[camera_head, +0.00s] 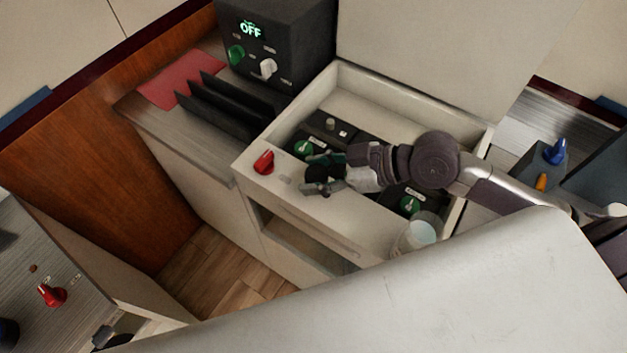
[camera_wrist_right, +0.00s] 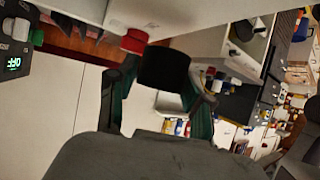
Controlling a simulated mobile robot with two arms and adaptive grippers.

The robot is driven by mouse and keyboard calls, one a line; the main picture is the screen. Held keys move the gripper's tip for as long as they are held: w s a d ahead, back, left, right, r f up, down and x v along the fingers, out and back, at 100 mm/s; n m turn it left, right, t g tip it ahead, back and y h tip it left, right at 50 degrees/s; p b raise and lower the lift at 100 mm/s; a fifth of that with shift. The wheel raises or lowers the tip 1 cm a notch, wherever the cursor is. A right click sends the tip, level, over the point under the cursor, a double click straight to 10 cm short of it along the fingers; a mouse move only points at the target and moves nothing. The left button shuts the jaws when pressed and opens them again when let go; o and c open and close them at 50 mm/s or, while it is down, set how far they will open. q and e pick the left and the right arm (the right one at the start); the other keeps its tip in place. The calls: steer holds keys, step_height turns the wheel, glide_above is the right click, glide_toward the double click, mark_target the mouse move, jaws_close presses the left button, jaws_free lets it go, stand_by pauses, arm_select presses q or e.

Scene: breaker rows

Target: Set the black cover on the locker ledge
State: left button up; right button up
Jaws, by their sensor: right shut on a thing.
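A black cover (camera_head: 318,172), round and short, sits between the fingers of my right gripper (camera_head: 312,174). It also shows in the right wrist view (camera_wrist_right: 163,68) as a dark cylinder with a finger on each side. My right gripper is shut on it, over the front part of the white locker (camera_head: 250,172). The pale ledge (camera_head: 322,222) runs along the locker's front, below and beside the gripper. I cannot tell whether the cover touches the ledge. My left gripper is not in view.
A red knob (camera_head: 263,161) stands on the ledge left of the gripper. Black breakers with green dials (camera_head: 409,205) lie inside the locker. A clear cup (camera_head: 419,232) stands at the ledge's right. A dark box reading OFF (camera_head: 275,40) and black upright plates (camera_head: 228,105) are behind left.

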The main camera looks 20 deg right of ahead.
steer(key=shift+w+a+f, duration=0.1)
steer(key=shift+w+a, duration=0.1)
steer(key=shift+a, duration=0.05)
steer(key=shift+f, duration=0.4)
step_height(320, 180, down, 3)
steer(key=shift+f, duration=0.2)
steer(key=shift+f, duration=0.1)
steer(key=o, duration=1.1)
steer(key=shift+c, duration=0.2)
